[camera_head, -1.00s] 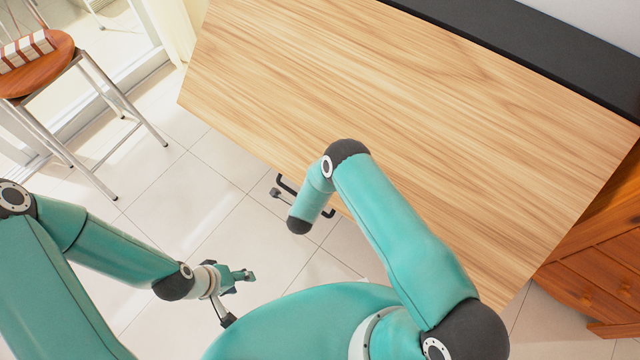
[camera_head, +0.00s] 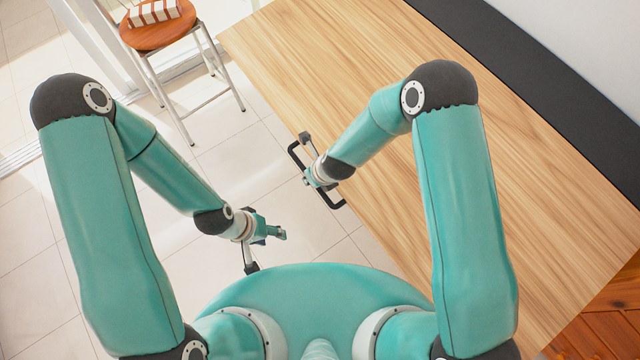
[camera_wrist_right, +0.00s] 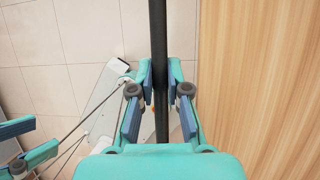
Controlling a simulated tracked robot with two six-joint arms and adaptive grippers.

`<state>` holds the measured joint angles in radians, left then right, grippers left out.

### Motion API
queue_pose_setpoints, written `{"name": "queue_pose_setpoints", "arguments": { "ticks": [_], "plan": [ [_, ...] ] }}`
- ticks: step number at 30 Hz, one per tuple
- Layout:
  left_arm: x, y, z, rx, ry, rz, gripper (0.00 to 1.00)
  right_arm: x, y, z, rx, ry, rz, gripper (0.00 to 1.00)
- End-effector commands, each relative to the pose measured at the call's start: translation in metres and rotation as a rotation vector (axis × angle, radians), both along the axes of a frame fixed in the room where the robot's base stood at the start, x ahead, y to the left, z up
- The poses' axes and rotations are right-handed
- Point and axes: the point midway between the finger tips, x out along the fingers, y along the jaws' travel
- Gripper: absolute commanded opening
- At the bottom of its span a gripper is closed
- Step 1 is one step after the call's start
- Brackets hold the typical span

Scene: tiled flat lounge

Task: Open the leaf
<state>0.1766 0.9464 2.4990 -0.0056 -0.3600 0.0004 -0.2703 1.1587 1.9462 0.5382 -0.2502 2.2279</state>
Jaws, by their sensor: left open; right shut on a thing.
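A black bar handle (camera_head: 294,152) sticks out along the near left edge of a large wooden unit (camera_head: 330,60). I take it to be the leaf's handle; the leaf's front face is hidden below this edge. My right gripper (camera_head: 311,178) is at the handle. In the right wrist view, its fingers (camera_wrist_right: 161,88) are shut on the handle's dark bar (camera_wrist_right: 158,30), which runs straight between them. My left gripper (camera_head: 279,234) is open and empty over the floor, apart from the handle; it also shows at the left edge of the right wrist view (camera_wrist_right: 38,140).
A stool (camera_head: 160,35) with a striped item on its round seat stands at the upper left. Reddish wooden furniture (camera_head: 608,305) is at the lower right. Tiled floor (camera_head: 235,165) is clear between the stool and the wooden unit.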

Motion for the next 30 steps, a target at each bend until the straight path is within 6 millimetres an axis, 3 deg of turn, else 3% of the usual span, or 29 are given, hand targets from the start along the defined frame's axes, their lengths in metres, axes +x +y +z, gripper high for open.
{"name": "queue_pose_setpoints", "arguments": {
  "ticks": [1,3,9,15,26,27,30],
  "plan": [
    [0.000,0.000,0.005,0.000,0.000,0.000,0.50,0.002,0.002,0.020,0.021,0.007,0.005,0.00],
    [0.000,0.000,0.007,0.000,0.000,0.000,0.50,0.002,0.003,0.038,0.045,0.026,0.006,0.00],
    [0.000,0.000,0.011,0.000,0.000,0.000,0.50,0.003,0.002,0.072,0.092,0.060,0.003,0.00],
    [0.000,0.000,0.012,0.000,0.000,0.000,0.50,0.004,0.002,0.085,0.111,0.074,0.002,0.00],
    [0.000,0.000,0.014,0.000,0.000,0.000,0.50,0.006,0.001,0.090,0.114,0.066,-0.001,0.00],
    [0.000,0.000,0.014,0.000,0.000,0.000,0.50,0.007,0.001,0.090,0.114,0.065,-0.001,0.23],
    [0.000,0.000,0.014,0.000,0.000,0.000,0.50,0.006,0.001,0.089,0.114,0.067,-0.003,0.27]
  ]
}}
